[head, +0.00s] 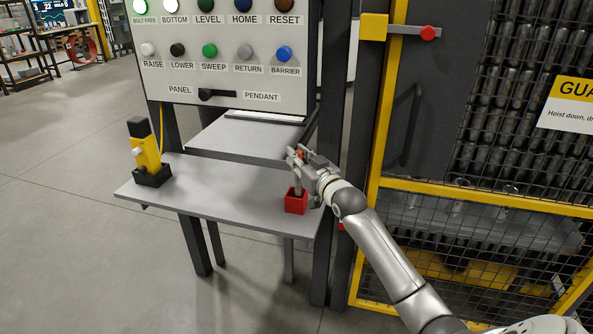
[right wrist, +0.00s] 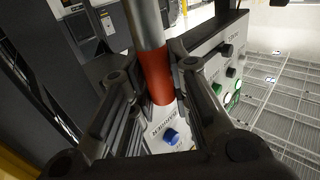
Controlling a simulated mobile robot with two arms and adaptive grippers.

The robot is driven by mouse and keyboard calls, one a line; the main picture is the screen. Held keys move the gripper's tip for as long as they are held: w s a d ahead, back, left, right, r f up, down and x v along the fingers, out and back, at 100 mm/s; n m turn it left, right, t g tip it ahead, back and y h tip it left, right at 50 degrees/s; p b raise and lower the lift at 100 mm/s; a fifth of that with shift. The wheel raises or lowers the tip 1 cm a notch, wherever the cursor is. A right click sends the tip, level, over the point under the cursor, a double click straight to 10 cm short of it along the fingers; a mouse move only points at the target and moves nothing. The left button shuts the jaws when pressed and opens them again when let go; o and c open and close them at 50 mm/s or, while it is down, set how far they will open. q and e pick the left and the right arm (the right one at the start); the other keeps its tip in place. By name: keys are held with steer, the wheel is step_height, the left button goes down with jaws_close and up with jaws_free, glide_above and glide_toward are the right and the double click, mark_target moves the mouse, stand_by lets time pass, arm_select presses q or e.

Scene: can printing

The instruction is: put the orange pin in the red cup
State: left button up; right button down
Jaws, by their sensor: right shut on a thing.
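My right gripper (head: 296,156) is shut on the orange pin, above the right end of the small grey shelf. In the right wrist view, the pin's orange part (right wrist: 155,76) sits between the fingers and its grey shaft (right wrist: 146,22) runs to the top edge. The square red cup (head: 296,203) stands on the shelf directly below the gripper. In the head view the grey shaft hangs down to the cup's opening. I cannot tell whether its tip is inside or just above. My left gripper is not in view.
The grey shelf (head: 235,195) has free room in its middle. A yellow and black device (head: 147,158) stands at its left end. The button panel (head: 225,60) rises behind. A yellow-framed mesh guard (head: 480,195) is close on the right.

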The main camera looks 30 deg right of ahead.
steer(key=shift+w+d+f, duration=0.1)
steer(key=shift+w+f, duration=0.15)
steer(key=shift+f, duration=0.55)
steer(key=shift+w+d+f, duration=0.1)
steer(key=shift+w+f, duration=0.1)
steer(key=shift+f, duration=0.55)
steer(key=shift+w+f, duration=0.25)
steer(key=shift+f, duration=0.55)
steer(key=shift+f, duration=0.2)
steer(key=c, duration=1.4)
jaws_free()
steer(key=shift+o, duration=0.2)
steer(key=s+a, duration=0.1)
steer(key=s, duration=1.1)
steer(key=shift+r, duration=0.15)
